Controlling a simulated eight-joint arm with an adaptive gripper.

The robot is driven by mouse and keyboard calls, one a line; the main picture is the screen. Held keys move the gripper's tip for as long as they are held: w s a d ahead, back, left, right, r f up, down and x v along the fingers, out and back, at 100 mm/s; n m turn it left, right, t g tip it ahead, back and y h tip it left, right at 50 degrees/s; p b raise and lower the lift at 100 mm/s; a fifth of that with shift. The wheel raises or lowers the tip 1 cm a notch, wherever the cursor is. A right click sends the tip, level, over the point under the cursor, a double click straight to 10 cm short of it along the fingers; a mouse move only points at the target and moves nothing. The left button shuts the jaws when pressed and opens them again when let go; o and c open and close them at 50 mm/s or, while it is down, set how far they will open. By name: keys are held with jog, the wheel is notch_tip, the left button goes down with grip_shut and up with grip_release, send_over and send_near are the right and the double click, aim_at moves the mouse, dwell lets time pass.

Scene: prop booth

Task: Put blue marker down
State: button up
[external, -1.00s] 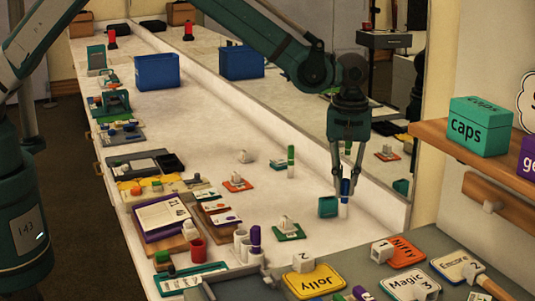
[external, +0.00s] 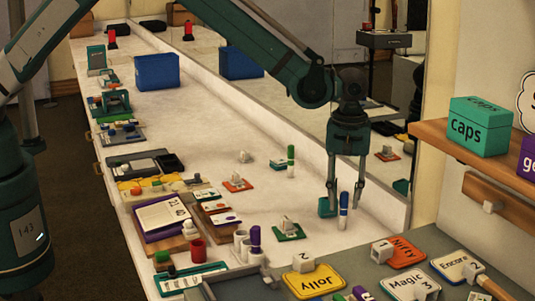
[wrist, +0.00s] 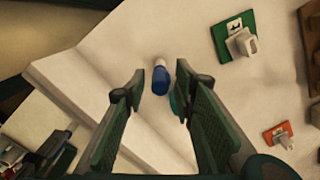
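The blue marker (external: 344,211), blue with a white part, stands upright on the pale counter at the right, beside a small teal block or cup (external: 326,207). The teal thing is mostly hidden there behind the right finger.
A green marker (external: 291,162) stands farther back. A white piece on a green card (external: 288,230) is to the left. White cups with a purple marker (external: 255,240) stand at the front. The mirror wall runs along the right. The counter's middle is mostly clear.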

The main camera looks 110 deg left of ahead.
jog(key=shift+r, duration=0.15)
notch_tip(320, 180, up, 12)
jog(key=shift+p, duration=0.3)
dwell(0.7)
dwell(0.5)
jog(key=shift+r, duration=0.1)
